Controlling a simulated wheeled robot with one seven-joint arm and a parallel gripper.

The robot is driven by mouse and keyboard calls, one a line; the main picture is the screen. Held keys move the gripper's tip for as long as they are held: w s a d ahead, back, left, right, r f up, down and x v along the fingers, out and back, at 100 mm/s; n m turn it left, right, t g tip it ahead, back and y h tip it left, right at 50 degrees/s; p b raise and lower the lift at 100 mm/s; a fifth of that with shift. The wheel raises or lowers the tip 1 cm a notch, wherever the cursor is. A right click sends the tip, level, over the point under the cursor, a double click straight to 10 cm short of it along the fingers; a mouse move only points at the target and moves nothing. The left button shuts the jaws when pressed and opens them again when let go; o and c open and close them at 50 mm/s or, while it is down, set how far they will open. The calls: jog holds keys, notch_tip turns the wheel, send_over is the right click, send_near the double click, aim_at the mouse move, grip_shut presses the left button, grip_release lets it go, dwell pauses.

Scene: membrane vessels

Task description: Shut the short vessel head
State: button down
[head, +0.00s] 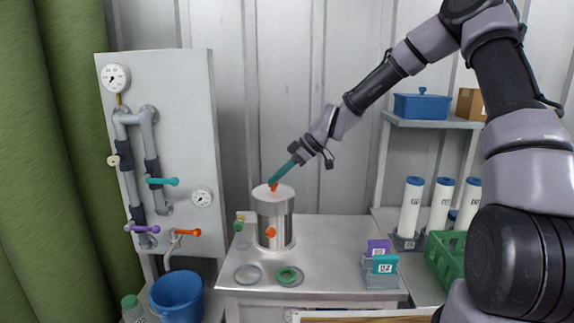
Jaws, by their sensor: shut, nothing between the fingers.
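The short vessel (275,222) is a silver cylinder standing upright on the metal bench. Its head, a flat pale lid (285,194), lies across the top and looks level. I cannot tell whether it is fully seated or locked. A small orange-red piece (273,188) stands on the lid, and an orange knob (270,232) is on the vessel's front. My gripper (271,183) reaches down from the upper right. Its teal fingers are shut and empty, with the tips at the orange-red piece on the lid. I cannot tell whether they touch it.
A clear disc (248,274) and a green ring (289,276) lie on the bench (325,255) in front of the vessel. Labelled blocks (380,270) stand at its right. A pipe panel (185,110) rises at the left, above a blue bucket (177,297). White cartridges (411,207) stand right.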

jog(key=shift+f, duration=1.4)
